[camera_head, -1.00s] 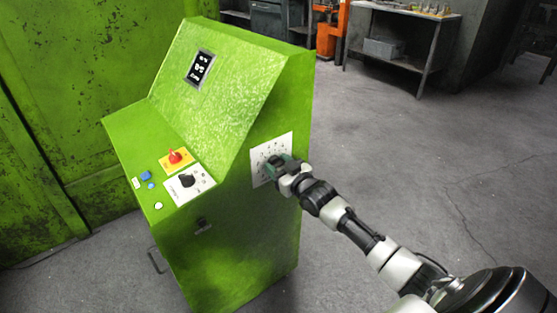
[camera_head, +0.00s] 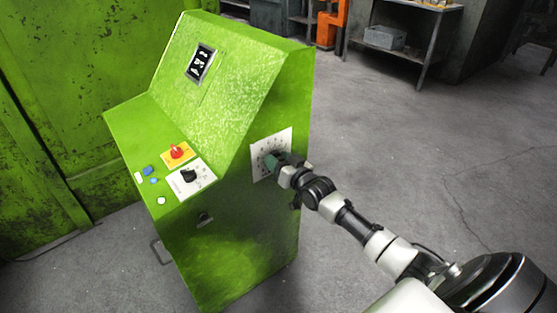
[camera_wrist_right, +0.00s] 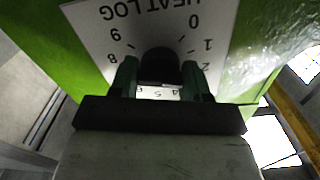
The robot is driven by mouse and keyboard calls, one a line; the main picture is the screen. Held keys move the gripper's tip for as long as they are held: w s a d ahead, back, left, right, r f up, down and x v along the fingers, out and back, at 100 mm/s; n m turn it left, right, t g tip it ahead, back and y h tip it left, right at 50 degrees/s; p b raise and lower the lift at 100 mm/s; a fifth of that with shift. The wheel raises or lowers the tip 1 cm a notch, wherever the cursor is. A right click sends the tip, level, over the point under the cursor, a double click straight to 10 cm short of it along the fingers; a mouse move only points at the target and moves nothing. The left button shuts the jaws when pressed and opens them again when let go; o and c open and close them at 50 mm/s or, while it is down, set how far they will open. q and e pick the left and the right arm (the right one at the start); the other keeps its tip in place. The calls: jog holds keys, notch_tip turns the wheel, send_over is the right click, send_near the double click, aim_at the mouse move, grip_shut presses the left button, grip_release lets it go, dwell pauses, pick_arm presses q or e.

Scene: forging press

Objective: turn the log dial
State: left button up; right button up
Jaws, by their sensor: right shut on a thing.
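The log dial is a dark round knob (camera_wrist_right: 160,62) on a white plate (camera_wrist_right: 98,30) that reads "HEAT LOG" upside down in the right wrist view, with digits around it. In the head view the plate (camera_head: 284,138) is on the right side face of the green console (camera_head: 240,235). My right gripper (camera_wrist_right: 159,75) is shut on the knob, one greenish finger on each side. In the head view the gripper (camera_head: 275,161) hides the knob and part of the plate. Any pointer mark on the knob is not clear. My left gripper is not in view.
A green wall stands at left. A metal table (camera_head: 410,9) stands at the back. The floor at right is open.

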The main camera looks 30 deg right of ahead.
jog(key=o, duration=0.9)
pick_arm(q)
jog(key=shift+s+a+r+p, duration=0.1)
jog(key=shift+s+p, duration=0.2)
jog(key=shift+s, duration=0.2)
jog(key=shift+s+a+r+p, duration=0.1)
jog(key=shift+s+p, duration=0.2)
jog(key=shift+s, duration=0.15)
pick_arm(e)
jog(key=shift+s+d, duration=0.15)
jog(key=shift+s, duration=1.65)
jog(key=shift+s+d, duration=0.15)
jog(key=shift+s, duration=1.65)
jog(key=shift+s+d, duration=0.15)
jog(key=shift+s, duration=1.65)
